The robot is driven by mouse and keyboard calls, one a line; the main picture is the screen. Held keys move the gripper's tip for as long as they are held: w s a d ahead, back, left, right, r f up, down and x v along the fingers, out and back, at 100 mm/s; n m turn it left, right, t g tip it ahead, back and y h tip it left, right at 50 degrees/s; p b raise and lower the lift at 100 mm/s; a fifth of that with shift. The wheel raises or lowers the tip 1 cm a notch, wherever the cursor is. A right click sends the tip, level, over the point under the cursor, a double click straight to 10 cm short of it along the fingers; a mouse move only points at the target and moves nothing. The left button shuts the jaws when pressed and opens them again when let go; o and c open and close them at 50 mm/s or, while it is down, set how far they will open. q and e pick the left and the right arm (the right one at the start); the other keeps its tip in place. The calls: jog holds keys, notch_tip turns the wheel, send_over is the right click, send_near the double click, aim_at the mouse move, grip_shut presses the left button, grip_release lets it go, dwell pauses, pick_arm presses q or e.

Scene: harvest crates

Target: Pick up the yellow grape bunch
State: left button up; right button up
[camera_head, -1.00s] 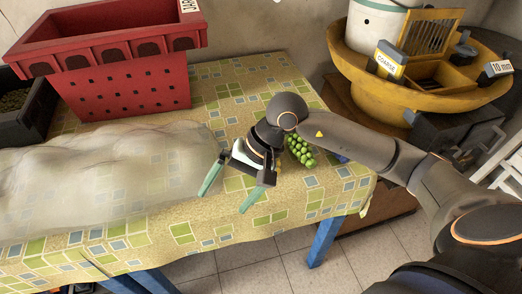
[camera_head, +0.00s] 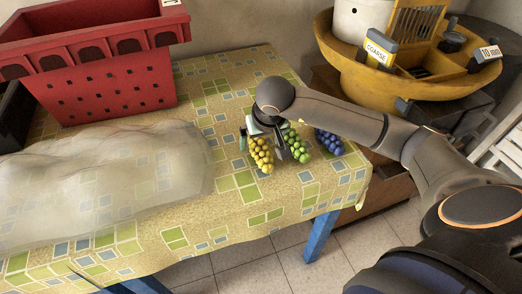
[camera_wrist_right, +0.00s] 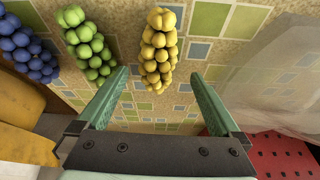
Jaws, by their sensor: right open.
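The yellow grape bunch (camera_head: 261,154) lies on the patterned tablecloth, left of the green grape bunch (camera_head: 296,145) and the blue grape bunch (camera_head: 329,142). My right gripper (camera_head: 262,140) is open and empty, just behind and above the yellow bunch. In the right wrist view the yellow bunch (camera_wrist_right: 159,48) shows beyond and between the two teal fingertips (camera_wrist_right: 160,74), with its near end close to them. The green bunch (camera_wrist_right: 86,45) and blue bunch (camera_wrist_right: 27,48) are at the left there. My left gripper is not in view.
A translucent, lumpy sheet (camera_head: 110,175) covers the left of the table (camera_head: 215,220). A red crate (camera_head: 110,95) stands behind it. A yellow round machine (camera_head: 405,75) stands at the back right. The table's front middle is clear.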

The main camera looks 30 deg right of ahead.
aim_at(262, 145)
jog(key=x, duration=0.4)
jog(key=shift+s+d+f, duration=0.1)
jog(key=shift+d+f, duration=0.1)
jog(key=shift+f, duration=0.05)
jog(key=shift+c, duration=0.2)
jog(key=shift+r, duration=0.15)
grip_shut()
